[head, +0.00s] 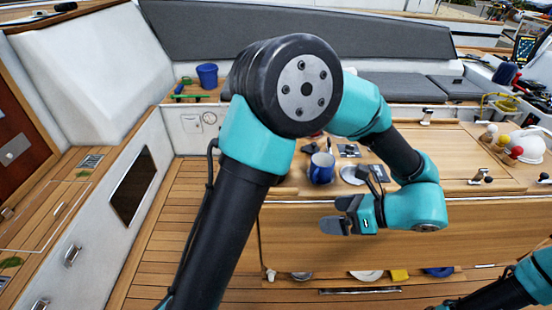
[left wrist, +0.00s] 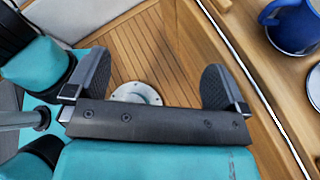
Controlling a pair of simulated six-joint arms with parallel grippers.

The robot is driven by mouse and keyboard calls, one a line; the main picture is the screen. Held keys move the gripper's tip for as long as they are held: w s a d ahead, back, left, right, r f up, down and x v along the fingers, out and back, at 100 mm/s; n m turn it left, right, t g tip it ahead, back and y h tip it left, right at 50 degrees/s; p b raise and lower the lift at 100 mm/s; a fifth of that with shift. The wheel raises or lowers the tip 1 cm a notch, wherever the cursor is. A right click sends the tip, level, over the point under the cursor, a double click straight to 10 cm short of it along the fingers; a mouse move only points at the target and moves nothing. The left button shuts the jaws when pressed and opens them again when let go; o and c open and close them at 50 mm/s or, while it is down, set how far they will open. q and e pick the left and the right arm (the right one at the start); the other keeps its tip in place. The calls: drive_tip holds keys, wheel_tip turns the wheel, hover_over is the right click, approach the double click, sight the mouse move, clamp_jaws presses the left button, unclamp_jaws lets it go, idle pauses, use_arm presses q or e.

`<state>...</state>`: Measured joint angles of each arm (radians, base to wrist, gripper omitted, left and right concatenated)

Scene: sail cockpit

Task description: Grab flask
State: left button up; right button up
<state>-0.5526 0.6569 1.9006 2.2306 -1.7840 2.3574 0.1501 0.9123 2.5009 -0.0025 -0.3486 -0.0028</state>
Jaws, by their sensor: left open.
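I cannot pick out a flask for certain in either view. My left gripper (head: 334,214) hangs in front of the wooden table's near edge, its fingers pointing left in the head view. In the left wrist view its two dark fingers (left wrist: 157,82) are wide apart with nothing between them; deck planks and a round metal fitting (left wrist: 136,93) show beyond. My left arm covers part of the middle of the head view. Only part of my right arm shows at the lower right corner; its gripper is out of the picture.
A blue mug (head: 321,168) stands on the table (head: 448,160) just beyond my left gripper; it also shows in the left wrist view (left wrist: 292,24). A white rounded vessel (head: 529,146) is at the far right. A blue bucket (head: 207,76) stands at back left.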

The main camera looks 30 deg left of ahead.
use_arm(q)
drive_tip(key=w+a+r+n+t+y, duration=0.1)
drive_tip(key=w+a+r+t, duration=0.2)
drive_tip(key=w+a+r, duration=0.3)
drive_tip(key=w+a, duration=0.1)
drive_tip(key=w, duration=0.2)
drive_tip(key=shift+w+r, duration=0.25)
drive_tip(key=shift+r, duration=0.05)
drive_tip(key=shift+a, duration=0.1)
drive_tip(key=x, duration=1.2)
drive_tip(key=shift+w+a, duration=0.15)
drive_tip(key=shift+a, duration=0.05)
drive_tip(key=shift+r, duration=0.1)
drive_tip(key=x, duration=0.5)
drive_tip(key=shift+w+r, duration=0.1)
drive_tip(key=shift+w, duration=0.05)
